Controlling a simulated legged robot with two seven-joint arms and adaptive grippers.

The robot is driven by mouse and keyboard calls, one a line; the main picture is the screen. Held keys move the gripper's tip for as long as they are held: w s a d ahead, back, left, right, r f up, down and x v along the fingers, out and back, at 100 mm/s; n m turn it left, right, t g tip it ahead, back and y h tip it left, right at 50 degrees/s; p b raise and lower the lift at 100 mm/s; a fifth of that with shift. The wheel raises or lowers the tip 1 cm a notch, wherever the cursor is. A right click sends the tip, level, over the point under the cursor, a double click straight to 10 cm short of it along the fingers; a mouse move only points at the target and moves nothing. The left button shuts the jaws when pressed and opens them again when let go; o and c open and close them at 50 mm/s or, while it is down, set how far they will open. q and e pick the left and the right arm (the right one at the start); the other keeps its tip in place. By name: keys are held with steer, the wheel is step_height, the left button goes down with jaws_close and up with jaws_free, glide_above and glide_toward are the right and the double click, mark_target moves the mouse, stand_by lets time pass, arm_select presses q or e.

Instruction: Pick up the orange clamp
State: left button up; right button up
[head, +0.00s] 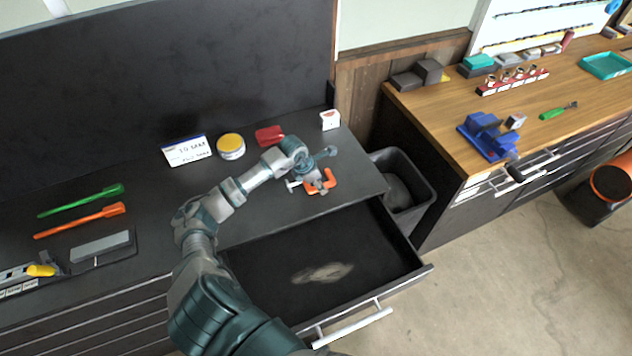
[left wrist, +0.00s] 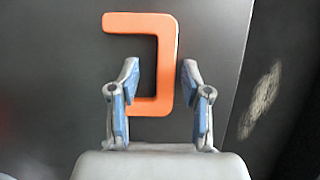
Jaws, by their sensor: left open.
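The orange clamp (head: 328,184) is a C-shaped piece lying on the dark worktop near its right front corner. In the left wrist view the clamp (left wrist: 168,62) shows as an orange C with its opening to the left. My left gripper (head: 312,178) is over the clamp and hides part of it in the head view. In the left wrist view its fingers (left wrist: 158,85) are apart. The clamp's lower bar and spine lie between them in the picture; I cannot tell whether they touch it. My right gripper is not in view.
An open drawer (head: 262,291) juts out below the worktop. A yellow-lidded tin (head: 231,142), a red object (head: 269,135), a white box (head: 329,120) and a sign (head: 186,150) stand behind my arm. Green (head: 82,201) and orange (head: 80,221) tools lie left. A bin (head: 405,190) stands right.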

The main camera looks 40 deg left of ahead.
arm_select(q)
steer(key=shift+s+d, duration=0.15)
steer(key=shift+d, duration=0.05)
steer(key=c, duration=0.9)
steer(key=shift+d+r, duration=0.15)
steer(key=shift+d, duration=0.05)
jaws_close()
steer(key=shift+a, duration=0.1)
